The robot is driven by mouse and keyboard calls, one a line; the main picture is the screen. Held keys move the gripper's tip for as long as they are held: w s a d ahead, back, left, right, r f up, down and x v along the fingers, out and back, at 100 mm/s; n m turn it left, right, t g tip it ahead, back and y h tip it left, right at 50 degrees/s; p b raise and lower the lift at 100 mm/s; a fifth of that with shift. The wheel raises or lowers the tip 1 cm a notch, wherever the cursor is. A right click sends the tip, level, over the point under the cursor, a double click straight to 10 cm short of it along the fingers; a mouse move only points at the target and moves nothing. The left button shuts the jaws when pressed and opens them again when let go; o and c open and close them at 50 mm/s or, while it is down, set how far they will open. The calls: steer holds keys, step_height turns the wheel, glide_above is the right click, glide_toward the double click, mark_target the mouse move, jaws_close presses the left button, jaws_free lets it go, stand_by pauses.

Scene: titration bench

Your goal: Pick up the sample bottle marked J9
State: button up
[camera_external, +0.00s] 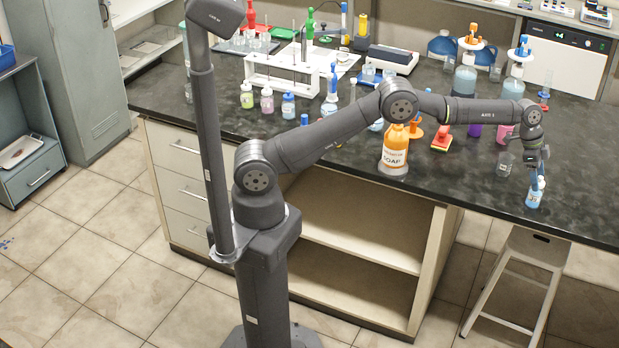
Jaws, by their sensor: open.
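A small sample bottle (534,198) with blue contents and a pale label stands upright near the front right edge of the dark bench. The mark on its label is too small to read surely. My gripper (537,178) points down at the top of this bottle, with its fingers around or just above the neck. It is open; contact with the bottle cannot be made out. Three similar small bottles stand at the left, by the white rack: a yellow-green one (247,97), a pink one (267,102) and a blue one (288,107).
An orange soap bottle (395,148) stands at the bench's front edge. A clear glass vessel (505,163) and a pink cup (504,133) are left of my gripper. The bench right of the gripper is clear.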

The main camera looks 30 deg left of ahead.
mark_target(535, 194)
steer(key=x, duration=0.3)
steer(key=shift+f, duration=0.1)
jaws_close()
stand_by(0.4)
